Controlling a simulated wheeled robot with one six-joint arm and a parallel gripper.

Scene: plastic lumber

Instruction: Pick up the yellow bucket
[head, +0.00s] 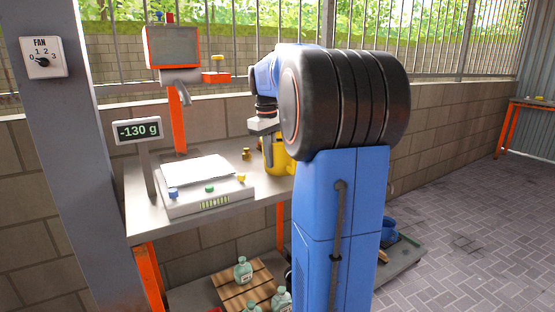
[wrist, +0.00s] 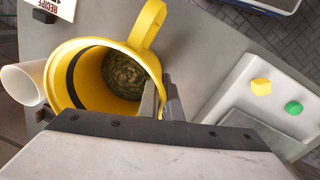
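The yellow bucket (wrist: 95,42) fills the left half of the wrist view, with its mouth toward the camera, a handle loop at the top and dark greenish contents inside. My gripper (wrist: 161,102) has its two grey fingers close together at the bucket's right wall. One finger is inside the mouth and one outside, and they look shut on the wall. In the head view the bucket (head: 280,156) is at the back right of the workbench, partly hidden by my arm. Whether its base touches the bench cannot be told.
A white scale (head: 205,194) with coloured buttons stands left of the bucket; its display (head: 138,131) reads -130 g. A white cup (wrist: 24,84) is close beside the bucket. Several bottles (head: 243,270) are on the lower shelf. Open paved floor lies at right.

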